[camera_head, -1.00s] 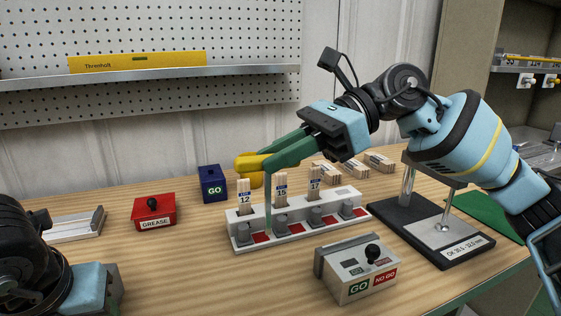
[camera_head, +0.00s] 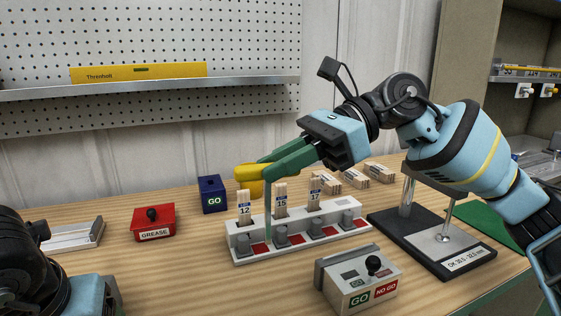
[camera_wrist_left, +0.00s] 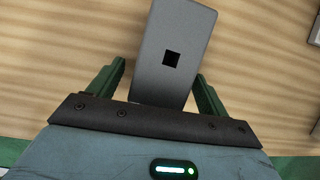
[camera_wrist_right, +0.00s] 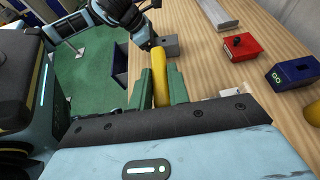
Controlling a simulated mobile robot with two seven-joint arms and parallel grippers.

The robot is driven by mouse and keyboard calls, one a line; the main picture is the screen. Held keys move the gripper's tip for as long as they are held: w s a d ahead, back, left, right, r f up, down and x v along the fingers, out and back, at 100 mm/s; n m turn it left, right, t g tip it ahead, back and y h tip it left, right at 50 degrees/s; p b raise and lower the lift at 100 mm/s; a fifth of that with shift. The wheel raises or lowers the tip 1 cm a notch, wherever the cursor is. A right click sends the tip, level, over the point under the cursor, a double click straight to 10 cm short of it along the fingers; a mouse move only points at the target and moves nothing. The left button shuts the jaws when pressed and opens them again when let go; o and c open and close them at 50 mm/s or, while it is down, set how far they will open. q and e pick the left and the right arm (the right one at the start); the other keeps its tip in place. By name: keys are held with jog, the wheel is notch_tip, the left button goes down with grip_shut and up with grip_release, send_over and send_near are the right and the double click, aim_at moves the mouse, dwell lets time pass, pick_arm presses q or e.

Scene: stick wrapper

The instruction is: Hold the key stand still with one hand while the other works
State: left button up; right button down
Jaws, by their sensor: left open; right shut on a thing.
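A grey block with a square hole (camera_wrist_left: 172,50), which I take as the key stand, lies between the fingers of my left gripper (camera_wrist_left: 160,68) in the left wrist view. Those fingers are open, with a gap on each side. The same block shows past my right fingers in the right wrist view (camera_wrist_right: 171,42). My right gripper (camera_wrist_right: 162,76) is shut on a yellow bar (camera_wrist_right: 159,92). In the head view that gripper (camera_head: 266,164) hovers over the rear left of the white stick rack. The left fingers are out of the head view.
The white rack (camera_head: 285,249) holds upright labelled sticks. A red GREASE box (camera_head: 154,222) and blue GO box (camera_head: 212,194) stand left of it. A GO/NO GO box (camera_head: 345,292) and black-based gauge (camera_head: 425,250) stand in front and right. Bare wood lies front left.

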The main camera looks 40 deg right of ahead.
pick_arm(q)
jog(key=v, duration=1.2)
jog(key=w+d+p+v, duration=0.1)
jog(key=p+v, duration=0.5)
jog(key=v, duration=0.2)
jog(key=shift+a+r, duration=0.3)
jog(key=shift+r, duration=0.3)
pick_arm(e)
notch_tip(320, 180, up, 9)
jog(key=s, duration=0.1)
jog(key=shift+s+n, duration=0.3)
jog(key=shift+s, duration=0.05)
pick_arm(q)
jog(key=shift+f, duration=0.1)
pick_arm(e)
jog(key=shift+f, duration=0.15)
